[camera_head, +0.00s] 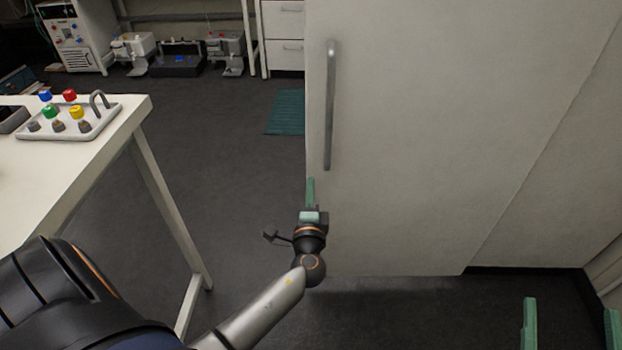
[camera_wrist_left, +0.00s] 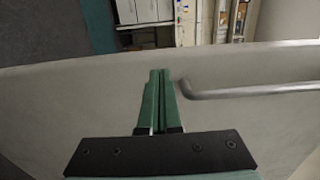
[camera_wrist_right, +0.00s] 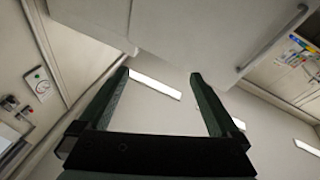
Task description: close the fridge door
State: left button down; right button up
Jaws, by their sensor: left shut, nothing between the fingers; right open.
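The fridge door (camera_head: 430,130) is a large pale grey panel filling the right half of the head view, with a grey vertical bar handle (camera_head: 331,105) near its left edge. My left gripper (camera_head: 310,190) is shut and empty, at the door's left edge just below the handle. In the left wrist view, its green fingers (camera_wrist_left: 158,95) lie together over the door face, beside the handle's end (camera_wrist_left: 190,88); I cannot tell whether they touch. My right gripper (camera_head: 570,325) is open and empty at the bottom right. Its spread fingers also show in the right wrist view (camera_wrist_right: 160,85).
A green mat (camera_head: 285,112) lies on the dark floor behind the door's edge. Drawers (camera_head: 284,38) and lab devices (camera_head: 175,58) stand at the back. Floor between table and door is clear.

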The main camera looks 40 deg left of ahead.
aim_at(311, 169)
pick_arm(q)
jog(key=shift+x, duration=1.85)
jog(key=shift+w+a, duration=0.1)
jog(key=shift+w, duration=0.05)
